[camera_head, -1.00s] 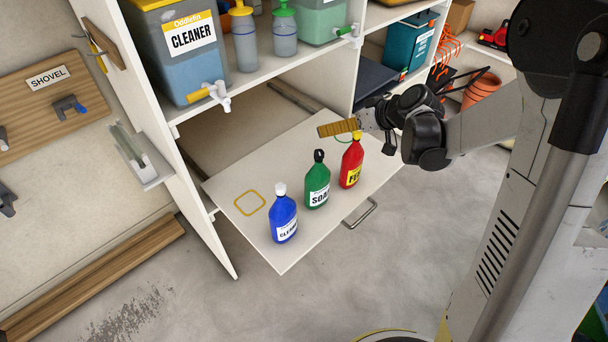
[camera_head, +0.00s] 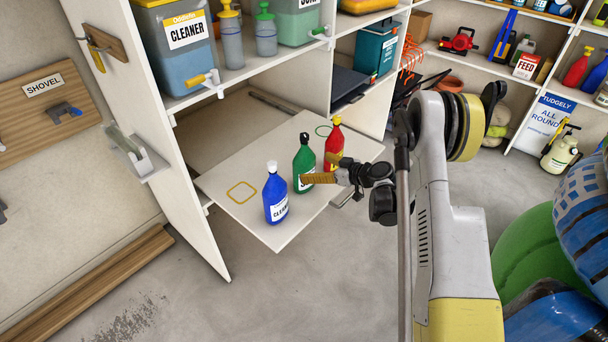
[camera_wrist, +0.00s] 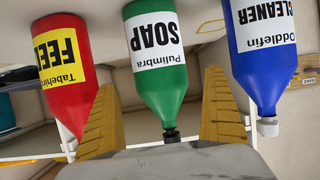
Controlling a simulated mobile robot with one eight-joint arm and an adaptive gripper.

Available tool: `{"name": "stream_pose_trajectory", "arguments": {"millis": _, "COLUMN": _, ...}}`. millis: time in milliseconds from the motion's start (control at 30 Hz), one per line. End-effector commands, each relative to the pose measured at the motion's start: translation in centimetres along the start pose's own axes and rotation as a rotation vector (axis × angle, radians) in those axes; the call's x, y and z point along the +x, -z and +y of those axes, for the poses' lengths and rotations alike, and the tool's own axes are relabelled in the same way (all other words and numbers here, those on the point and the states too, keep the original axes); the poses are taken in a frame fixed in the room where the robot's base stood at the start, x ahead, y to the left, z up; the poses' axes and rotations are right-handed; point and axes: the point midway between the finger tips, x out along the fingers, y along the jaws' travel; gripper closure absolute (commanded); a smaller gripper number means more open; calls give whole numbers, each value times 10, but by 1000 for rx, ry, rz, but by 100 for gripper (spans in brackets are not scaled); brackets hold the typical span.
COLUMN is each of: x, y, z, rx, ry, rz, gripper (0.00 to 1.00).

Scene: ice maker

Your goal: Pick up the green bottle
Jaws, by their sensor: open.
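The green bottle (camera_head: 303,162), with a black cap and a SOAP label, stands upright on the pulled-out white shelf (camera_head: 230,171) between a blue bottle (camera_head: 275,193) and a red bottle (camera_head: 333,143). My gripper (camera_head: 305,179) is at the green bottle's front right side in the head view, and its yellow finger covers part of the label. In the wrist view the picture is upside down. There the green bottle (camera_wrist: 157,65) lies between the two open yellow fingers of my gripper (camera_wrist: 163,120), with its black cap toward the palm. Contact cannot be told.
In the wrist view the red bottle (camera_wrist: 64,68) is close beside the left finger and the blue bottle (camera_wrist: 262,55) beside the right finger. A yellow square outline (camera_head: 241,192) marks bare shelf at left. The cabinet's side panel (camera_head: 150,130) stands left of the shelf.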

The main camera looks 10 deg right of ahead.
Motion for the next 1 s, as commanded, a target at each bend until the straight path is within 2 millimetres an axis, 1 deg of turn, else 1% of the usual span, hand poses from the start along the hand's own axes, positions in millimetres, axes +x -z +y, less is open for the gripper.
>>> {"name": "stream_pose_trajectory", "arguments": {"millis": 167, "x": 16, "y": -1, "z": 0, "rx": -1, "ry": 1, "rz": -1, "gripper": 0}}
{"name": "stream_pose_trajectory", "arguments": {"millis": 400, "x": 52, "y": 1, "z": 1, "rx": 0, "ry": 1, "rz": 0, "gripper": 0}}
{"name": "stream_pose_trajectory", "arguments": {"millis": 500, "x": 57, "y": 3, "z": 1, "rx": 0, "ry": 0, "rz": 0, "gripper": 0}}
{"name": "stream_pose_trajectory", "arguments": {"millis": 633, "x": 56, "y": 4, "z": 1, "rx": 0, "ry": 0, "rz": -1, "gripper": 0}}
{"name": "stream_pose_trajectory", "arguments": {"millis": 667, "x": 56, "y": 4, "z": 1, "rx": 0, "ry": 0, "rz": -1, "gripper": 3}}
{"name": "stream_pose_trajectory", "arguments": {"millis": 700, "x": 56, "y": 4, "z": 1, "rx": 0, "ry": 0, "rz": -1, "gripper": 15}}
{"name": "stream_pose_trajectory", "arguments": {"millis": 767, "x": 56, "y": 4, "z": 1, "rx": 0, "ry": 0, "rz": -1, "gripper": 34}}
{"name": "stream_pose_trajectory", "arguments": {"millis": 800, "x": 56, "y": 4, "z": 1, "rx": 0, "ry": 0, "rz": -1, "gripper": 46}}
{"name": "stream_pose_trajectory", "arguments": {"millis": 867, "x": 56, "y": 4, "z": 1, "rx": 0, "ry": 0, "rz": -1, "gripper": 63}}
{"name": "stream_pose_trajectory", "arguments": {"millis": 1000, "x": 56, "y": 4, "z": 1, "rx": 1, "ry": 0, "rz": 0, "gripper": 64}}
